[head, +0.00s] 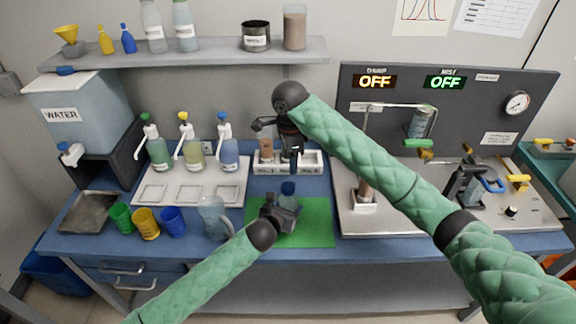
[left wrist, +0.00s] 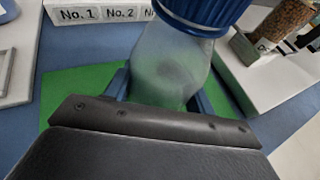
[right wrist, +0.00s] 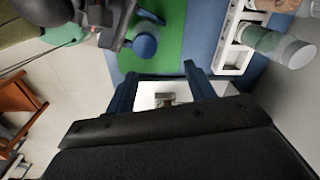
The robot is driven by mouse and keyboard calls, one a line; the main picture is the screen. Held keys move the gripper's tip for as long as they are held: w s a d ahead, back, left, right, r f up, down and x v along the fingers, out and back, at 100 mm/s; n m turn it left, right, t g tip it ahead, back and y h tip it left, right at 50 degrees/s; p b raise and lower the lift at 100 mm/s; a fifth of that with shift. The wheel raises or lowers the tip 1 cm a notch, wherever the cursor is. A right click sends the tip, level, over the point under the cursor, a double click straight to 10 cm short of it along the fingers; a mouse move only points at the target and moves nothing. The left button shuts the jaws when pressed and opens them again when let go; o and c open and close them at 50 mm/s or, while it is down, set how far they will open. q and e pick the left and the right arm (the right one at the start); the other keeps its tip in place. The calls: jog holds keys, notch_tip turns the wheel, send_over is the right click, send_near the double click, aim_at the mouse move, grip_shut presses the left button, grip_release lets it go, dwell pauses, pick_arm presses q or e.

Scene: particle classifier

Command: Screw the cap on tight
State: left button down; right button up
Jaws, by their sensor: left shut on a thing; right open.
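A clear bottle (head: 289,203) with a blue cap (head: 288,188) stands upright over the green mat (head: 310,232). My left gripper (head: 283,215) is shut around the bottle's body. In the left wrist view, the bottle (left wrist: 172,75) sits between the fingers, and the ribbed blue cap (left wrist: 205,12) is on its top. How tight the cap is cannot be seen. My right gripper (head: 282,152) is open and empty, above and behind the bottle, near the white rack. In the right wrist view, the cap (right wrist: 145,45) shows beyond the open fingers (right wrist: 160,88), apart from them.
The white rack (head: 312,163) holding several containers stands just behind the mat. A clear jug (head: 212,218) and coloured cups (head: 146,223) are to the left. Pump bottles (head: 190,152) stand behind them. A metal-based machine (head: 350,222) is to the right. The mat's right part is clear.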

pick_arm(q)
jog(key=shift+f, duration=0.15)
pick_arm(e)
notch_tip(320, 180, up, 6)
jog(key=w+d+n+t+h, duration=0.1)
jog(key=w+d+n+h, duration=0.1)
jog(key=w+d, duration=0.1)
jog(key=s+f+n, duration=0.1)
jog(key=f+n, duration=0.1)
jog(key=n, duration=0.7)
jog(key=s+a+f+n+g+y, duration=0.1)
jog(key=s+f+n, duration=0.1)
jog(key=n, duration=0.7)
jog(key=s+a+f+n, duration=0.1)
jog(key=f+n, duration=0.1)
jog(key=n, duration=0.8)
jog(key=shift+s+a+f+g, duration=0.2)
jog(key=shift+s+a+g, duration=0.1)
jog(key=shift+s, duration=0.1)
jog(key=n, duration=0.5)
jog(key=shift+s+a+n+y, duration=0.1)
jog(key=shift+a+n+y, duration=0.2)
jog(key=shift+y, duration=0.1)
jog(key=n, duration=0.4)
jog(key=shift+a, duration=0.2)
jog(key=shift+n, duration=1.3)
